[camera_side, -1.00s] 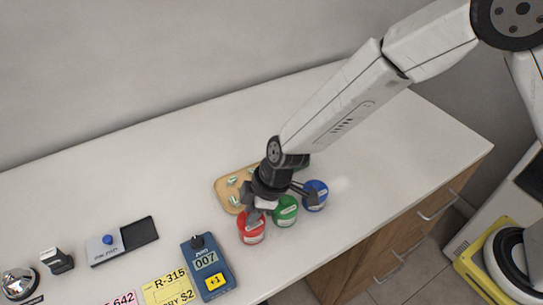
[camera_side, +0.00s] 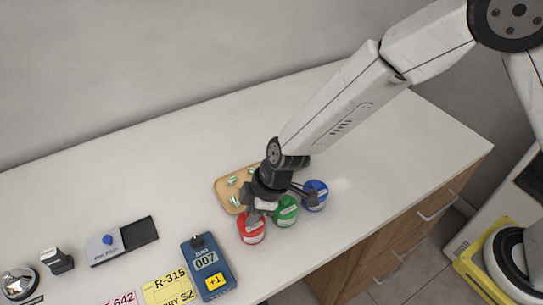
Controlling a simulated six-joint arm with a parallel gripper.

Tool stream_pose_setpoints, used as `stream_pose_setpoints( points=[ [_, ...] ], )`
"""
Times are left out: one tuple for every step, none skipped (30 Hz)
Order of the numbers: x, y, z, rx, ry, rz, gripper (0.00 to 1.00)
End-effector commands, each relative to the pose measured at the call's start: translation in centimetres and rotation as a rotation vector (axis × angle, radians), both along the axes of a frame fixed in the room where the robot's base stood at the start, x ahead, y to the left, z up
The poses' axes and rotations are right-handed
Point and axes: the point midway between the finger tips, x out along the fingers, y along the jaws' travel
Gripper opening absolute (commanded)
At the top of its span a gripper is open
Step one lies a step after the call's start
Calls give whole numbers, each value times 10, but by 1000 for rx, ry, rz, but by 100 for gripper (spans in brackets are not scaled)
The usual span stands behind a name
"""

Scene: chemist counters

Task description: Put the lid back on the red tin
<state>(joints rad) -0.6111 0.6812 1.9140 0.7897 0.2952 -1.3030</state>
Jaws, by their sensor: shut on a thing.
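The red tin (camera_side: 251,232) stands on the white counter, the leftmost of three tins in a row. My gripper (camera_side: 262,211) points down at the tin's top, directly over its upper edge. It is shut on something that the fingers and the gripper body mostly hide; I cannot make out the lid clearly. I cannot tell whether the held thing touches the tin's rim.
A green tin (camera_side: 285,211) and a blue tin (camera_side: 315,195) stand close to the right. A wooden tray (camera_side: 222,183) with small pale-green pieces lies behind my gripper. A blue counter device (camera_side: 209,267) lies to the left. The back of the counter is clear.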

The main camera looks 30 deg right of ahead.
Motion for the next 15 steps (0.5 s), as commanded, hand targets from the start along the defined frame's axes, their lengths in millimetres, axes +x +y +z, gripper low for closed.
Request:
stream_pose_setpoints(
  points=[
    [0, 0, 0, 0, 0, 0, 0],
    [0, 0, 0, 0, 0, 0, 0],
    [0, 0, 0, 0, 0, 0, 0],
    [0, 0, 0, 0, 0, 0, 0],
    [0, 0, 0, 0, 0, 0, 0],
    [0, 0, 0, 0, 0, 0, 0],
    [0, 0, 0, 0, 0, 0, 0],
    [0, 0, 0, 0, 0, 0, 0],
    [0, 0, 0, 0, 0, 0, 0],
    [0, 0, 0, 0, 0, 0, 0],
    [0, 0, 0, 0, 0, 0, 28],
    [0, 0, 0, 0, 0, 0, 41],
    [0, 0, 0, 0, 0, 0, 50],
    [0, 0, 0, 0, 0, 0, 60],
    [0, 0, 0, 0, 0, 0, 66]
  ],
)
